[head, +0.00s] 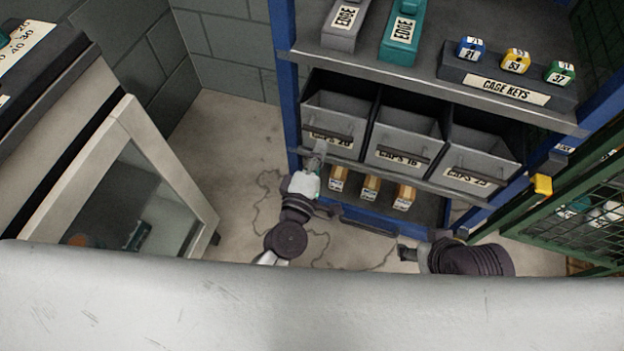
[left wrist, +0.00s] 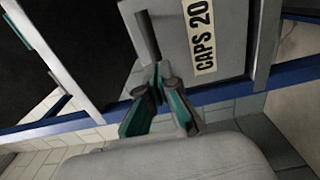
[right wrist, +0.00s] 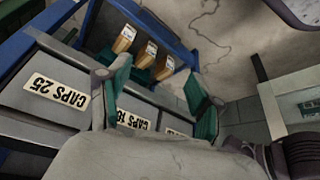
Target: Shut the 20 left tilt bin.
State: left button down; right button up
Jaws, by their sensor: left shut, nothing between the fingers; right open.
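The grey CAPS 20 tilt bin (head: 335,112) is the left one of three in the blue rack. It is tilted out and I see into its dark open top. Its front, label and dark handle (left wrist: 148,36) fill the upper part of the left wrist view. My left gripper (head: 318,152) is shut and empty, its fingertips (left wrist: 158,72) close to the handle and lower front. I cannot tell whether they touch. My right gripper (right wrist: 157,82) is open and empty, low in front of the rack.
The CAPS 16 bin (head: 405,135) and CAPS 25 bin (head: 482,155) also show open tops. Small boxes (head: 371,187) stand on the shelf below. A pale framed door (head: 120,180) is at left, a green mesh cage (head: 580,205) at right.

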aim_at(337, 119)
pick_arm(q)
jog(key=shift+w+r, duration=0.1)
jog(key=shift+r, duration=0.1)
jog(key=shift+w+p, duration=0.1)
jog(key=shift+p, duration=0.2)
jog(key=shift+w+d+r+p, duration=0.15)
jog(key=shift+w+r+p, duration=0.1)
jog(key=shift+w+p, duration=0.2)
pick_arm(e)
jog(key=shift+s+d+r+g, duration=0.15)
jog(key=shift+s+r+g, duration=0.15)
jog(key=shift+s, duration=0.3)
jog(key=shift+s+d+r+g, duration=0.2)
jog(key=shift+s+g, duration=0.1)
jog(key=shift+s, duration=0.25)
pick_arm(q)
jog(key=shift+w+d+r, duration=0.1)
jog(key=shift+w+r, duration=0.1)
jog(key=shift+w, duration=0.1)
pick_arm(e)
jog(key=shift+r, duration=0.3)
pick_arm(q)
jog(key=shift+w+r+p, duration=0.1)
jog(key=shift+r+p, duration=0.2)
jog(key=shift+p, duration=0.05)
pick_arm(e)
jog(key=shift+a, duration=0.1)
